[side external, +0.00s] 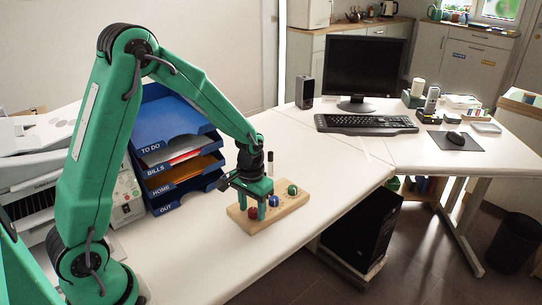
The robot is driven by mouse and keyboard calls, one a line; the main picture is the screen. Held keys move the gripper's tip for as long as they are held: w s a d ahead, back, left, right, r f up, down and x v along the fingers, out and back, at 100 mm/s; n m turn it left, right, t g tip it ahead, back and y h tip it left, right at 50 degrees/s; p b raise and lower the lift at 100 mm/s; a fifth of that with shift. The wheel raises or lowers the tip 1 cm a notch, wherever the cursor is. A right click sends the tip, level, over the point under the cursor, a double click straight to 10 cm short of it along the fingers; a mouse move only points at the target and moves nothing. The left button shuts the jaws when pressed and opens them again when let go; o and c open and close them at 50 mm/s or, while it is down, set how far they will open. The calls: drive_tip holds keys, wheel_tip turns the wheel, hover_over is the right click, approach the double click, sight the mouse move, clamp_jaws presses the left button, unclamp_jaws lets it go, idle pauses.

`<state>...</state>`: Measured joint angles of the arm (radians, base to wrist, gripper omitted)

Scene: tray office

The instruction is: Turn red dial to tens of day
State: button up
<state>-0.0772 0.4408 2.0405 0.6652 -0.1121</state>
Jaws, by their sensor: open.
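A wooden board (287,206) lies on the white desk near its front edge and carries coloured dials. The red dial (252,212) is at the board's left end, the blue dial (274,201) in the middle and the green dial (292,189) at the right. My gripper (262,210) points down over the left part of the board, with its fingers open close to the red dial. I cannot tell whether a finger touches the dial. The dials' settings and any markings are too small to read.
A blue letter tray stack (178,120) labelled TO DO, BILLS, HOME and OUT stands close behind the board on the left. A keyboard (365,124) and monitor (364,68) are farther back. The desk right of the board is clear.

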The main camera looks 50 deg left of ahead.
sight(253, 210)
drive_tip(key=shift+r, duration=0.1)
wheel_tip(253, 210, up, 7)
drive_tip(key=shift+f, duration=0.1)
drive_tip(key=shift+r, duration=0.45)
idle(0.4)
